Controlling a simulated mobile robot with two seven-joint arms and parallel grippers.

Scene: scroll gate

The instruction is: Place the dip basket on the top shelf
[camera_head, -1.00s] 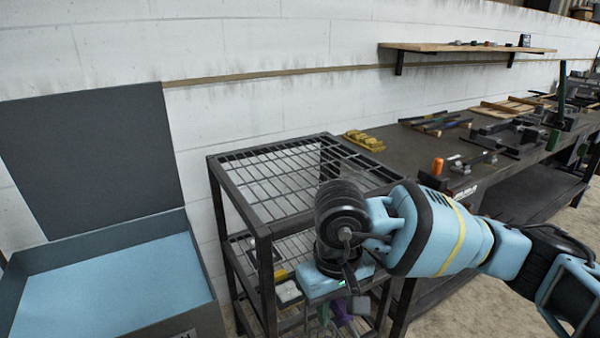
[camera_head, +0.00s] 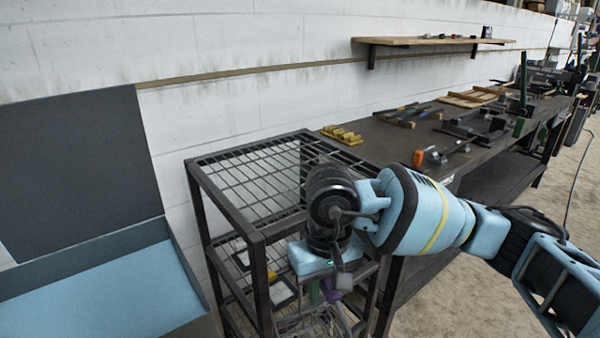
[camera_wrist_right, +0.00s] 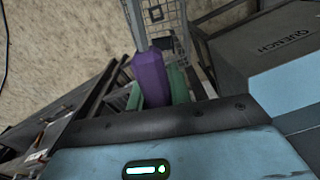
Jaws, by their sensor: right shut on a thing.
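My right gripper (camera_head: 322,291) hangs pointing down at the near right side of the dark wire rack. In the right wrist view, its green fingers (camera_wrist_right: 178,84) are shut around a purple grip (camera_wrist_right: 150,76). A metal rod runs from this grip to the wire-mesh dip basket (camera_wrist_right: 168,18). In the head view, the basket (camera_head: 312,322) shows partly at the bottom edge, below the level of the top shelf; my wrist hides some of it. The rack's top shelf (camera_head: 238,182) is an open grid and looks empty. My left gripper is out of view.
A grey tank (camera_head: 183,262) with light-blue liquid and a raised lid stands left of the rack. A dark bin marked QUENCH (camera_wrist_right: 265,50) shows in the wrist view. The rack's lower shelf holds small items. A workbench (camera_head: 385,130) with tools adjoins the rack's right side.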

